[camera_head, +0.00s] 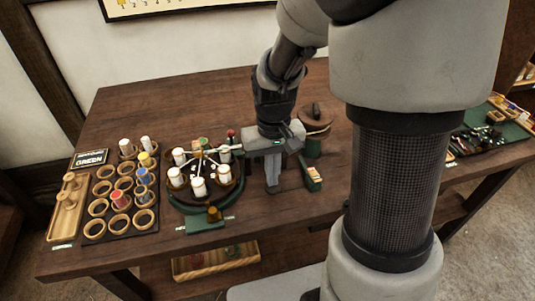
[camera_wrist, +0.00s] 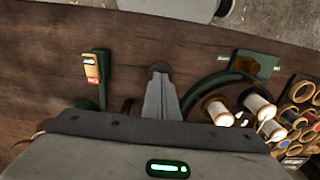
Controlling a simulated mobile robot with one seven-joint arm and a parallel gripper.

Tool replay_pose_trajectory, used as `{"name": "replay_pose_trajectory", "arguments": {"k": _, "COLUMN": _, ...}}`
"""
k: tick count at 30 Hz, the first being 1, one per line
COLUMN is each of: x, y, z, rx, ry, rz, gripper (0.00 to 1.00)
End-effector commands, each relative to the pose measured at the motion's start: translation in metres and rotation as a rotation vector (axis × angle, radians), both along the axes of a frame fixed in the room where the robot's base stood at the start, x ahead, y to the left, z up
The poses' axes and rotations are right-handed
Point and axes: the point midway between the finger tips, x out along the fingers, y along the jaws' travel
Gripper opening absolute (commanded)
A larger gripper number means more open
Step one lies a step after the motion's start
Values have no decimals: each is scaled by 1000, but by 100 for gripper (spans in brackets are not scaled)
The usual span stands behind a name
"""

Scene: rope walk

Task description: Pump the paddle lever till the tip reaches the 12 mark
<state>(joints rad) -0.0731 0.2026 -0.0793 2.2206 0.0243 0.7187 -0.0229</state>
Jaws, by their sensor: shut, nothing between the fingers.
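A small green lever-like piece (camera_head: 313,178) with a cream and red labelled face stands on the bench, just right of my gripper (camera_head: 272,187). It shows in the wrist view as a green piece with an orange and white face (camera_wrist: 92,68), left of my gripper (camera_wrist: 160,72). I take it for the paddle lever, but cannot be sure. My gripper is shut and empty, pointing down, apart from that piece. A cream numbered board (camera_head: 170,5) is on the wall, cut off by the top edge; low numbers show, but no 12 mark or pointer tip.
A round stand with a green rim (camera_head: 232,205) holds several white spools left of my gripper. A green plate with a brown knob (camera_head: 214,214) sits at its front. A dark lidded drum (camera_head: 315,120) stands behind. A ring rack (camera_head: 123,205) is at left, a green mat (camera_head: 490,138) at right.

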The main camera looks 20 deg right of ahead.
Motion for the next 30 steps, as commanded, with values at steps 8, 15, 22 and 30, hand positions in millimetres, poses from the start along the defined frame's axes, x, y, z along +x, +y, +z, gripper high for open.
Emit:
{"name": "replay_pose_trajectory", "arguments": {"k": 8, "x": 0, "y": 0, "z": -3, "rx": 0, "ry": 0, "rz": 0, "gripper": 0}}
{"name": "replay_pose_trajectory", "arguments": {"k": 15, "x": 0, "y": 0, "z": -5, "rx": 0, "ry": 0, "rz": 0, "gripper": 0}}
{"name": "replay_pose_trajectory", "arguments": {"k": 22, "x": 0, "y": 0, "z": -7, "rx": 0, "ry": 0, "rz": 0, "gripper": 0}}
{"name": "replay_pose_trajectory", "arguments": {"k": 30, "x": 0, "y": 0, "z": -3, "rx": 0, "ry": 0, "rz": 0, "gripper": 0}}
